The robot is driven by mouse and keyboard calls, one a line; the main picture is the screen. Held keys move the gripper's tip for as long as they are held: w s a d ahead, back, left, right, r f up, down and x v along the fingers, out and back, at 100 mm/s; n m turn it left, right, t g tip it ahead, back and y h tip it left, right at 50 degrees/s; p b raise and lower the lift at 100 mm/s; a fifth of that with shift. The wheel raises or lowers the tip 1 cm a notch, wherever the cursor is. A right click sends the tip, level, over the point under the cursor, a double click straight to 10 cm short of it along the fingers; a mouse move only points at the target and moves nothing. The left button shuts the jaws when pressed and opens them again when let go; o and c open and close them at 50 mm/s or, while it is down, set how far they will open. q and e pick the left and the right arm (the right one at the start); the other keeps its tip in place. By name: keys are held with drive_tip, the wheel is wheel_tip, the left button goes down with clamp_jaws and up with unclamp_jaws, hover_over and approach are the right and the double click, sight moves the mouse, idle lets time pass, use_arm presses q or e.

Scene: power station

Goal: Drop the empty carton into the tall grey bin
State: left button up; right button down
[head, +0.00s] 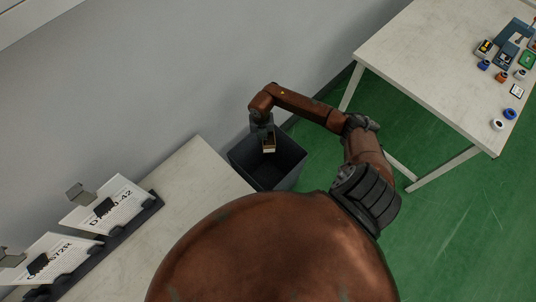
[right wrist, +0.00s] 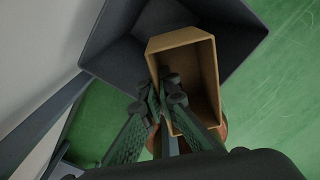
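The empty carton (head: 269,148) is a small tan box with an open top. My right gripper (head: 263,130) is shut on one wall of it and holds it over the mouth of the tall grey bin (head: 289,158). In the right wrist view the gripper's dark fingertips (right wrist: 170,90) pinch the near wall of the carton (right wrist: 205,68), and its inside looks empty. The dark bin (right wrist: 118,50) lies behind and below it in that view. My left gripper is out of view.
A pale table (head: 186,170) with a rack of paper cards (head: 103,205) stands left of the bin. Another table (head: 420,60) with coloured spools and small devices stands at the upper right. Green floor (head: 330,160) is clear right of the bin, and a grey wall is behind it.

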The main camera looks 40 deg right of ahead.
drive_tip(key=shift+s+d+f+m, duration=0.2)
drive_tip(key=shift+d+f+m, duration=0.1)
drive_tip(key=shift+f+m, duration=0.25)
drive_tip(key=shift+s+d+f+m, duration=0.15)
drive_tip(key=shift+d+f+m, duration=0.15)
drive_tip(key=shift+f+m, duration=0.2)
drive_tip(key=shift+d+f+b, duration=0.1)
drive_tip(key=shift+f+b, duration=0.25)
wheel_tip(320, 180, down, 6)
drive_tip(key=b, duration=0.4)
drive_tip(key=shift+r, duration=0.25)
drive_tip(key=c, duration=2.6)
unclamp_jaws()
drive_tip(key=o, duration=0.5)
